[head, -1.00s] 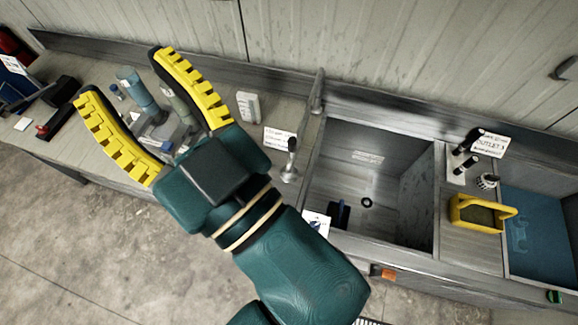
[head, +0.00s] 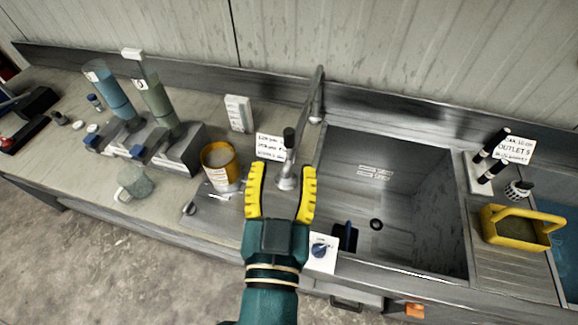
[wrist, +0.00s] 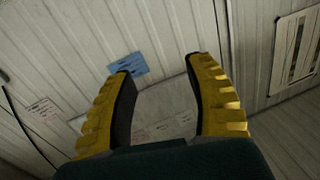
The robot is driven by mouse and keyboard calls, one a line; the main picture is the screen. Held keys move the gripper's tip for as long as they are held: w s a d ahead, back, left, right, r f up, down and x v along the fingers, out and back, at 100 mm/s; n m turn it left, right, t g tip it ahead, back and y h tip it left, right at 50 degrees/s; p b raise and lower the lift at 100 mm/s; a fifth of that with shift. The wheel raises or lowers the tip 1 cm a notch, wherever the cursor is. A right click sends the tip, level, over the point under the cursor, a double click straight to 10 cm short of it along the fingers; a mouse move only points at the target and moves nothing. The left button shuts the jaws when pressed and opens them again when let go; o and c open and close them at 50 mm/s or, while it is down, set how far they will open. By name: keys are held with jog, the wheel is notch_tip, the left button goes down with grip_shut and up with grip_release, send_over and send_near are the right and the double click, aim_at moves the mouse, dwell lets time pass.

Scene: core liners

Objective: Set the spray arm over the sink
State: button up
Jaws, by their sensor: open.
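A thin grey metal arm (head: 308,104), which looks like the spray arm, rises at the back-left corner of the sink and slants toward the counter on the left. A grey post with a black top (head: 289,137) stands left of the sink (head: 350,185); I cannot tell whether it joins the arm. My gripper (head: 282,170) is open and empty. In the head view its yellow fingers frame the post's lower part, but the distance between them is unclear. In the wrist view the open fingers (wrist: 161,66) point at the wall; no spray arm shows there.
Left of the gripper are a yellow mug-like container (head: 222,165), a clear beaker (head: 135,182) and tall cylinders (head: 110,95). A blue-knobbed control (head: 319,252) sits at the sink's front edge. A yellow basket (head: 520,228) and outlet valves (head: 487,165) stand right.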

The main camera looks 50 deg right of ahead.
jog(key=n+b, duration=0.1)
jog(key=b, duration=0.3)
send_near(289, 142)
jog(key=v, duration=0.5)
jog(key=p+x, duration=0.2)
jog(key=x, duration=1.4)
jog(key=shift+w+d, duration=0.1)
grip_shut()
